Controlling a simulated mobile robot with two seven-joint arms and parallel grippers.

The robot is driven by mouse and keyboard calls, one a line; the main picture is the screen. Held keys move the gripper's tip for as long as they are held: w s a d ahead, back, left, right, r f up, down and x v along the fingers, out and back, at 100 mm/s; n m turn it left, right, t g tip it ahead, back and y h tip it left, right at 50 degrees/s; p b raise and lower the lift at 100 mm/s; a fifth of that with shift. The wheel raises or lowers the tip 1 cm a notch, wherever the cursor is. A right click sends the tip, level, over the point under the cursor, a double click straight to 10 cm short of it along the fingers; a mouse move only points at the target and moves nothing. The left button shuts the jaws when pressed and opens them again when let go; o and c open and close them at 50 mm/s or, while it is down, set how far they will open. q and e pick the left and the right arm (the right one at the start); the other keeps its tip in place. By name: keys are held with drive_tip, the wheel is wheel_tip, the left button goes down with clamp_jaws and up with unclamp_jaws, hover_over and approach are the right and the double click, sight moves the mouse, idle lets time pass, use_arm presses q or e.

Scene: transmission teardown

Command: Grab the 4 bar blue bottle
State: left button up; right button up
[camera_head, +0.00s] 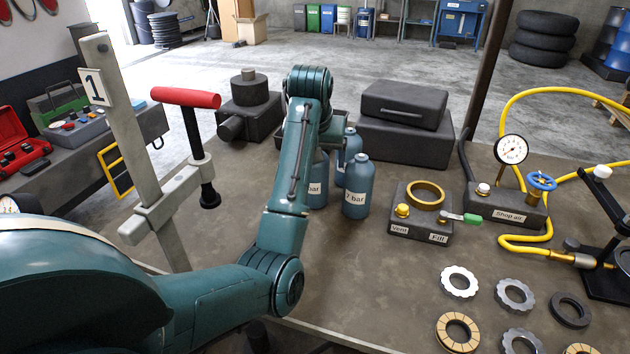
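Several blue bottles stand close together on the bench, mid-picture. The front right bottle (356,200) is labelled "2 bar". The left bottle (318,190) is partly covered by my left arm; its label shows only "bar", the number hidden. Another bottle (349,148) stands behind, its label not visible. I cannot tell which one is the 4 bar bottle. My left arm comes in from the left and its forearm rises in front of the bottles; its gripper is hidden behind the arm. My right gripper is not in view.
Right of the bottles is a Vent/Fill block (420,212) with a brass ring. Black cases (405,140) stand behind. A red-handled lever press (186,98) is at left. Shop air unit (508,208), yellow hose and several discs (459,282) lie at right. The front middle bench is clear.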

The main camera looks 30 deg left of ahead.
use_arm(q)
drive_tip(key=x, duration=0.4)
drive_tip(key=shift+a+f+p, duration=0.4)
drive_tip(key=shift+s, duration=0.1)
drive_tip(key=shift+c, duration=0.4)
drive_tip(key=c, duration=1.5)
drive_tip(key=shift+r, duration=0.15)
drive_tip(key=shift+c, duration=0.8)
drive_tip(key=shift+r, duration=0.15)
